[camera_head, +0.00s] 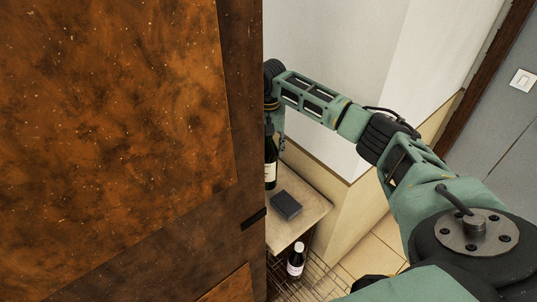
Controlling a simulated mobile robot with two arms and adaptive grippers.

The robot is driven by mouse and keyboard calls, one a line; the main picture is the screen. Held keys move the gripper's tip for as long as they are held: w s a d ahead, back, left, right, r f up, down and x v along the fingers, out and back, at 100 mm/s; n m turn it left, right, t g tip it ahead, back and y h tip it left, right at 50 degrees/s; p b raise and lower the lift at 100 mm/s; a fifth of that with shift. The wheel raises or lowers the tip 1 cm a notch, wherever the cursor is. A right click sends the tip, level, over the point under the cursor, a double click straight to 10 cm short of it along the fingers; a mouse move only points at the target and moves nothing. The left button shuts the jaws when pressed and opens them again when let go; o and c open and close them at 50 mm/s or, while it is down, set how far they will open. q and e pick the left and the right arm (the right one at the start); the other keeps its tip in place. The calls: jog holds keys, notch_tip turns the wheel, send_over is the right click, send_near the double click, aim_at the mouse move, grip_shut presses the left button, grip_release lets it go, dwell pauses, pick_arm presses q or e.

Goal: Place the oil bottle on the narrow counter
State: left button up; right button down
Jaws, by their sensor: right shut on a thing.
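A dark bottle with a pale label, which I take as the oil bottle (270,174), shows at the edge of the brown panel, which hides its left part. My right gripper (275,133) is at the bottle's upper part and shut on it; the panel partly hides the fingers. The bottle appears upright beside a pale narrow counter (307,196); I cannot tell whether its base touches the surface. My left gripper is not in view.
A large brown cabinet panel (115,130) fills the left half and blocks the view. A dark box (286,206) lies on the counter. Below, another dark bottle (296,262) stands by a wire rack (315,279). A white wall (335,40) rises behind my arm.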

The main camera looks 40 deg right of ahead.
notch_tip(320, 180, down, 3)
jog(key=shift+s+r+p, duration=0.1)
jog(key=shift+r+p, duration=0.05)
jog(key=shift+p, duration=0.65)
jog(key=shift+f, duration=0.5)
jog(key=c, duration=0.9)
grip_release()
jog(key=shift+f, duration=0.15)
jog(key=shift+c, duration=0.2)
jog(key=shift+r, duration=0.25)
notch_tip(320, 180, up, 12)
jog(key=b, duration=0.3)
jog(key=shift+f, duration=0.1)
